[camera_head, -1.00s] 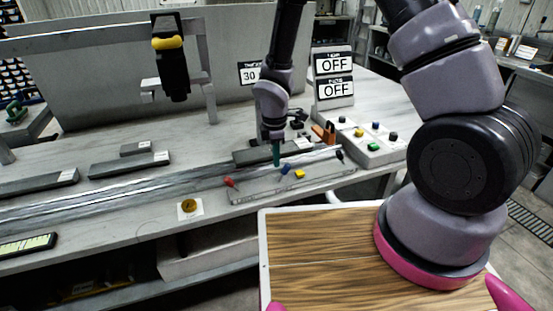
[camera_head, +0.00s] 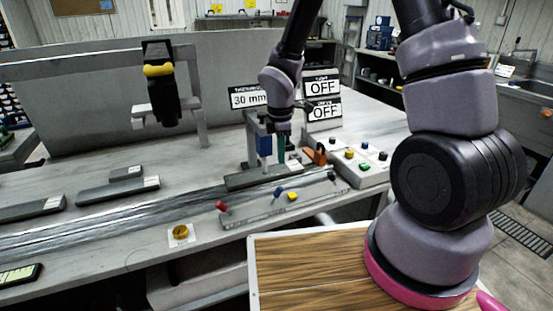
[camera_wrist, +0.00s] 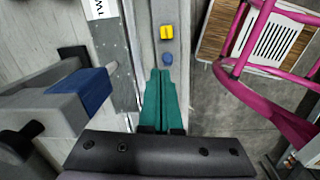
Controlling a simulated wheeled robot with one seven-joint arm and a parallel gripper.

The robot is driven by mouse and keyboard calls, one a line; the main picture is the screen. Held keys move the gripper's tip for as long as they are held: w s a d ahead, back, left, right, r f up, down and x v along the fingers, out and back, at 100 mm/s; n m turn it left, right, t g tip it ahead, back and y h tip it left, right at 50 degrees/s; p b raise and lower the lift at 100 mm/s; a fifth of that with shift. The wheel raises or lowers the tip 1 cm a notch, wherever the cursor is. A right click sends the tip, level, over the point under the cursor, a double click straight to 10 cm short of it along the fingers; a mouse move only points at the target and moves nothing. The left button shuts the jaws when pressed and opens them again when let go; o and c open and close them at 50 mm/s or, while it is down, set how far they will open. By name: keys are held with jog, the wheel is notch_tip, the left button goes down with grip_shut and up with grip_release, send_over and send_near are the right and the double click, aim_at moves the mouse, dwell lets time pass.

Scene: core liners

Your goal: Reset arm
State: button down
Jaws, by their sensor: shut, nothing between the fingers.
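My gripper (camera_head: 281,148) hangs over the bench, fingers pointing down, beside a small press with a blue part (camera_head: 264,146). In the wrist view its green fingers (camera_wrist: 162,80) are shut together with nothing between them. Their tips are near a blue knob (camera_wrist: 168,59) and a yellow knob (camera_wrist: 167,33) on a pale strip. In the head view this strip (camera_head: 262,217) carries a red knob (camera_head: 221,206), a blue knob (camera_head: 279,191) and a yellow knob (camera_head: 292,197). I cannot tell how high the fingertips are above it.
A button box (camera_head: 362,175) and an orange clamp-like part (camera_head: 316,153) stand right of my gripper. Two OFF signs (camera_head: 322,98) and a 30 mm sign (camera_head: 247,98) are behind. Dark bars (camera_head: 110,190) lie left. A yellow button (camera_head: 180,232) is at the bench's front edge.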

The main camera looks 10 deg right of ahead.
jog(key=s+d+r+m+t, duration=0.1)
jog(key=d+r+m, duration=0.35)
jog(key=r, duration=0.45)
jog(key=s+d+r+m+t, duration=0.1)
jog(key=d+r+m, duration=0.4)
jog(key=r, duration=0.4)
jog(key=s+d+r+m+t+y, duration=0.2)
jog(key=s+d+r+m+t, duration=0.2)
jog(key=s+r+m, duration=0.9)
jog(key=shift+r+m, duration=0.35)
jog(key=shift+r, duration=0.5)
